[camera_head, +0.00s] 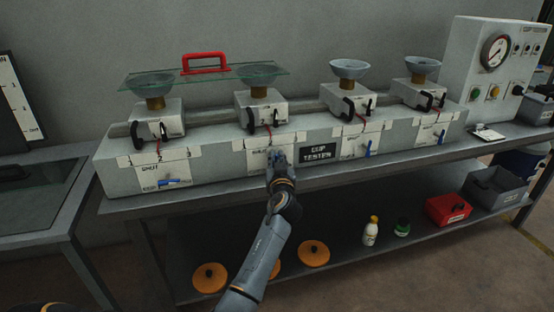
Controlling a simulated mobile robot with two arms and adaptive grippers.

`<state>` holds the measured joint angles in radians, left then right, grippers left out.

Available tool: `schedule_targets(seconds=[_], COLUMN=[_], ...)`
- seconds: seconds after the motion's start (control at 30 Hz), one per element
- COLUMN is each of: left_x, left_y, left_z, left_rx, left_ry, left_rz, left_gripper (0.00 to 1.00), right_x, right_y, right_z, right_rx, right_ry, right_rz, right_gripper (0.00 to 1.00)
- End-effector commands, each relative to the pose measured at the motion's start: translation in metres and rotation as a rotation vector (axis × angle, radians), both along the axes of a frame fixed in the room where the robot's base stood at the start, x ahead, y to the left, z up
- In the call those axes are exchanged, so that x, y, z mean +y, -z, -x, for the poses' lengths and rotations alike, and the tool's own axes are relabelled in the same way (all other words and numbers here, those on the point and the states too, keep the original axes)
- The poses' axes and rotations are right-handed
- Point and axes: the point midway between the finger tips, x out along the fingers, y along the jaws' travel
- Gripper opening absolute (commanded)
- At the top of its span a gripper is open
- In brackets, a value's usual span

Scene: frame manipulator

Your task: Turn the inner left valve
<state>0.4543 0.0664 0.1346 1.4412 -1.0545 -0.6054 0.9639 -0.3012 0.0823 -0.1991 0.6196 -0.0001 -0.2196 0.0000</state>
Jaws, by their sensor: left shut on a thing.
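The cup tester (318,153) is a long pale grey block on the bench, with a row of valves with blue handles on its front. My left gripper (278,160) is at the inner left valve, left of the black sign. It is shut on that valve's handle, which the fingers mostly cover, so its angle cannot be told. The outer left valve (173,182) has its blue handle lying roughly level. The inner right valve (370,153) and the outer right valve (441,136) have tilted blue handles. My right gripper is not in view.
A glass sheet (207,77) with a red handle (205,63) lies over the two left cups. A gauge panel (495,65) stands at the right. The lower shelf holds orange discs (314,252), small bottles (371,231) and a red box (448,209).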

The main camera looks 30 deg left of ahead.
Motion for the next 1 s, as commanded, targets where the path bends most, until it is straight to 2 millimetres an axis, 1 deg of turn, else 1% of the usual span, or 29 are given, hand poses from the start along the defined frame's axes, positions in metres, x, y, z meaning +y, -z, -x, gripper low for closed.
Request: schedule_targets(seconds=[0.17, 0.37, 1.0], left_x=[-0.001, -0.002, -0.011], left_y=[0.000, 0.000, 0.005], left_z=[-0.001, -0.002, -0.011], left_rx=[0.028, 0.112, 0.562], left_ry=[0.000, 0.000, 0.002], left_rz=[-0.023, -0.092, -0.475], left_gripper=[0.00, 0.00, 0.00], right_x=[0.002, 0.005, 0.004], right_y=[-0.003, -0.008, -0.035], right_z=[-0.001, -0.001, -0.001], right_rx=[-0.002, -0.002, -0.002], right_ry=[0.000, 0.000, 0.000], right_rz=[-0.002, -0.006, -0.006], right_gripper=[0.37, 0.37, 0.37])
